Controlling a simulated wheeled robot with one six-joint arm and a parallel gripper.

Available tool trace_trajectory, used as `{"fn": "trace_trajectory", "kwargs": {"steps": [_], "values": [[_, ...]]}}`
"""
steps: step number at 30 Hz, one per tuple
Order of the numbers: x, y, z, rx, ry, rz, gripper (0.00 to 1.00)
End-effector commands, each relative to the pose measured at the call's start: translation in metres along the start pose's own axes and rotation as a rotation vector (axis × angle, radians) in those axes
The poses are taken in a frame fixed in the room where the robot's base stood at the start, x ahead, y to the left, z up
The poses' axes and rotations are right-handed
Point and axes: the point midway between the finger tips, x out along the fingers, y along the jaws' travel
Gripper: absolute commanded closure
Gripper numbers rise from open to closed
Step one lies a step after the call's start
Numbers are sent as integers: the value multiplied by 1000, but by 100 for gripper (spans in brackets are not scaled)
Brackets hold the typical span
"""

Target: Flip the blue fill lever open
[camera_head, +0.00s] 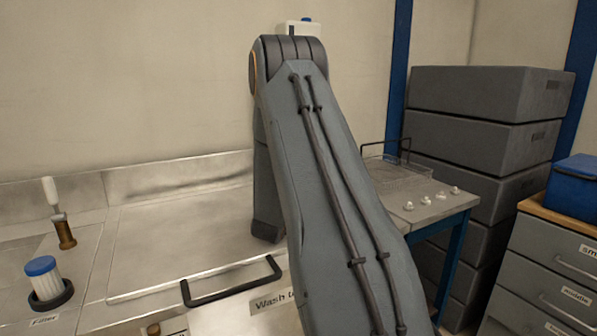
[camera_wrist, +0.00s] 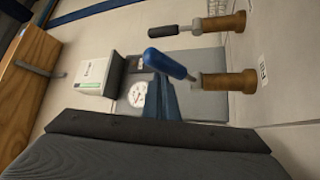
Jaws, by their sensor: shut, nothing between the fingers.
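The blue fill lever (camera_wrist: 170,64) shows in the wrist view as a blue-sleeved handle. It slants up and left from a brass valve fitting (camera_wrist: 232,81) beside a label reading "Fill" (camera_wrist: 263,72). My gripper (camera_wrist: 155,132) shows as a dark grey body across the bottom of the wrist view; it is shut and empty. The lever is beyond it and appears apart from it. In the head view my arm rises through the middle, and the gripper and blue lever are hidden.
A second brass valve (camera_wrist: 225,22) with a dark-handled lever is close above. A dial gauge (camera_wrist: 138,93) and a white box (camera_wrist: 92,68) are left. In the head view, a black-handled lid (camera_head: 235,285), blue-capped filter (camera_head: 43,270) and stacked grey crates (camera_head: 485,95) flank my arm.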

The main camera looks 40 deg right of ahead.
Motion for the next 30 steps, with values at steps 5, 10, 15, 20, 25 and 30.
{"fn": "trace_trajectory", "kwargs": {"steps": [5,10,15,20,25,30], "values": [[-1,0,-1,0,1,0,100],[-16,0,0,0,0,-1,100],[-49,10,-4,-1,1,-2,100],[-82,19,-7,0,1,-1,100],[-109,28,-8,-1,1,0,100],[-123,32,-9,-1,-1,0,100]]}}
